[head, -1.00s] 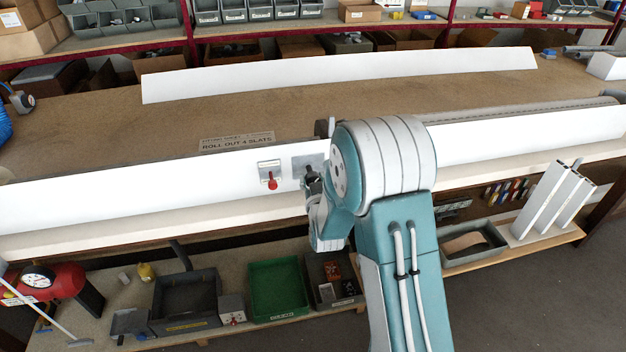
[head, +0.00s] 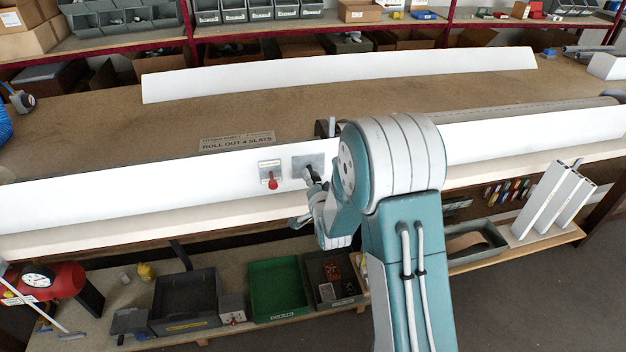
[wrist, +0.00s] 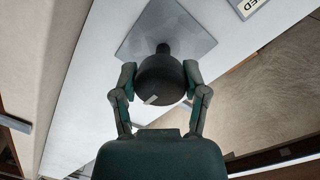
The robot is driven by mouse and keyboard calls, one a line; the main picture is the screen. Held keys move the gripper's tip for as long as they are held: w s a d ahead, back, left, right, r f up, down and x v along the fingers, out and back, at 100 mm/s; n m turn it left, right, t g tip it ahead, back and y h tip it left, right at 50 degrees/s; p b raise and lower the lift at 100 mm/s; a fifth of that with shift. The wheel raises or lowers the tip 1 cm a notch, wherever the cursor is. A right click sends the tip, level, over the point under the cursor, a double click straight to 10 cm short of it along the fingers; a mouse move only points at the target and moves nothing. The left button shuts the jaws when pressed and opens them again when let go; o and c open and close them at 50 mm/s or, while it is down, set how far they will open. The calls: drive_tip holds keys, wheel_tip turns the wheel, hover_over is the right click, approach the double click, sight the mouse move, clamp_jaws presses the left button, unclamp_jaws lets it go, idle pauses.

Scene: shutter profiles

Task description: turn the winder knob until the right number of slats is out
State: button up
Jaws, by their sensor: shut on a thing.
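The winder knob (wrist: 160,80) is dark and round, with a pale mark on its face, and stands on a grey square plate on the long white front board. The plate (head: 304,165) also shows in the head view, left of my arm. My gripper (wrist: 160,88) has its two fingers on opposite sides of the knob and is shut on it. In the head view my arm hides much of the gripper. A card (head: 237,142) on the bench reads "ROLL OUT 4 SLATS". A grey roller (head: 535,107) lies behind the board at the right; I cannot tell how many slats are out.
A red-handled switch (head: 271,181) sits on the board just left of the plate. A long white profile (head: 340,73) lies across the back of the bench. Below are a green bin (head: 277,287), dark bins and upright white profiles (head: 545,200). The bench middle is largely clear.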

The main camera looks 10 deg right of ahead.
drive_tip(key=m, duration=0.4)
drive_tip(key=shift+f+y, duration=0.1)
drive_tip(key=shift+y, duration=0.2)
drive_tip(key=shift+m, duration=1.8)
drive_tip(key=o, duration=1.1)
drive_tip(key=shift+f, duration=0.1)
drive_tip(key=shift+o, duration=0.2)
drive_tip(key=s, duration=1.1)
drive_tip(key=shift+s+d+r, duration=0.35)
drive_tip(key=shift+s+r, duration=0.05)
